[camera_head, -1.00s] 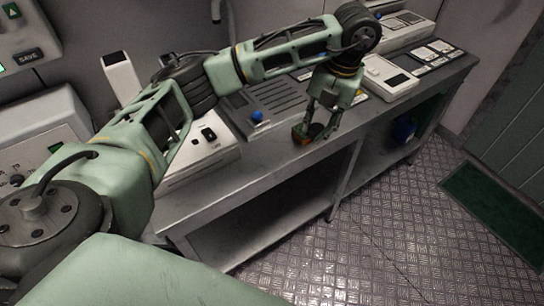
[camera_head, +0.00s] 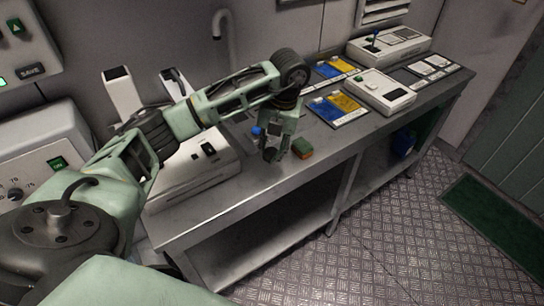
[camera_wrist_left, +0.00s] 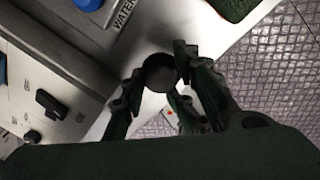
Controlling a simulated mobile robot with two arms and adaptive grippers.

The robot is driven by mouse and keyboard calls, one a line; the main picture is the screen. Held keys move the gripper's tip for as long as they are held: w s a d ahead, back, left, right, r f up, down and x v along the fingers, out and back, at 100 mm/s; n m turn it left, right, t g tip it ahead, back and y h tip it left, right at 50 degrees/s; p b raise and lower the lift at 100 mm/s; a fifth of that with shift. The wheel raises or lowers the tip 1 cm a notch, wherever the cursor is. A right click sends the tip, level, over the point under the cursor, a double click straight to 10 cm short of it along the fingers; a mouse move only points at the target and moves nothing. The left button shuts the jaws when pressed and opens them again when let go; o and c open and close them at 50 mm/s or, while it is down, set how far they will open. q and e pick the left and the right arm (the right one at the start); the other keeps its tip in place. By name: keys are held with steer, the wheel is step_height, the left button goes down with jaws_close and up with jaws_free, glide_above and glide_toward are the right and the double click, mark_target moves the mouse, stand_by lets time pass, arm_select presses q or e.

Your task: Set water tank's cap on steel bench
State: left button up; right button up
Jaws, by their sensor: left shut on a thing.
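My left gripper (camera_head: 270,156) is over the front part of the steel bench (camera_head: 262,187), pointing down. In the left wrist view the left gripper (camera_wrist_left: 155,97) has its fingers closed around a dark round cap (camera_wrist_left: 158,74). The cap is hard to make out in the head view, and I cannot tell whether it touches the bench top. A unit labelled WATER (camera_wrist_left: 122,18) with a blue knob (camera_wrist_left: 89,4) stands beside the gripper. The blue knob also shows in the head view (camera_head: 257,131), just behind the gripper. My right gripper is not in view.
A white device (camera_head: 205,165) stands to the left. Blue and yellow packs (camera_head: 338,107) and a white box (camera_head: 380,93) lie farther right. The bench's front edge is close.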

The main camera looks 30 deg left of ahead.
mark_target(274, 152)
arm_select(q)
steer(key=shift+f, duration=1.65)
steer(key=shift+f, duration=0.2)
steer(key=o, duration=1.3)
steer(key=shift+c, duration=0.2)
steer(key=shift+r, duration=0.2)
